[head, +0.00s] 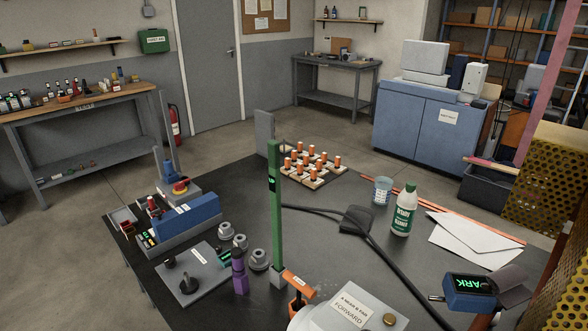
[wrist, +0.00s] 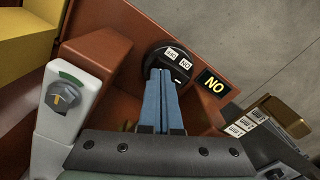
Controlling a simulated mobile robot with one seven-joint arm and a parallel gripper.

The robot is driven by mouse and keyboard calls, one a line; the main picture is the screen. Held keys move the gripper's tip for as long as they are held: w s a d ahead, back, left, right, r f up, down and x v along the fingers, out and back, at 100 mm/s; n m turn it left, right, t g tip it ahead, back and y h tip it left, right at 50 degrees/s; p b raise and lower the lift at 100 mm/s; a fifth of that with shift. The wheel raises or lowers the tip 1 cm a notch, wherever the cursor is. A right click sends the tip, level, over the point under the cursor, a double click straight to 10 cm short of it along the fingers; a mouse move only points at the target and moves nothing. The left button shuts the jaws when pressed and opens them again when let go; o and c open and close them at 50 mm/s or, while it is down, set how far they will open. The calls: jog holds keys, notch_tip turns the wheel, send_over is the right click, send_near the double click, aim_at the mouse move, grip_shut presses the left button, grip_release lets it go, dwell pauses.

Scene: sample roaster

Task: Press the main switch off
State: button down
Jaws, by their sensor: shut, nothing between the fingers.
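In the wrist view a round black switch (wrist: 152,58) sits on a brown-orange panel (wrist: 205,47). Two small white labels lie on or beside it; one seems to read ON upside down. A black plate with yellow letters (wrist: 214,85), reading ON upside down, is to its right. My gripper (wrist: 162,72) shows two blue fingers pressed together, with nothing between them. Their tips lie over the lower part of the switch and hide some of it; I cannot tell whether they touch it. I cannot make out my gripper or this switch in the head view.
In the wrist view a pale housing with a knob (wrist: 62,98) stands left of my fingers, and a brass-coloured bracket (wrist: 268,112) is at right. In the head view the dark bench (head: 330,235) holds a green post (head: 275,215), a bottle (head: 404,210) and a black cable.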

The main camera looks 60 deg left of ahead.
jog(key=shift+f+b, duration=0.35)
jog(key=shift+f, duration=0.2)
notch_tip(320, 180, up, 7)
jog(key=p, duration=0.8)
dwell(0.3)
dwell(0.5)
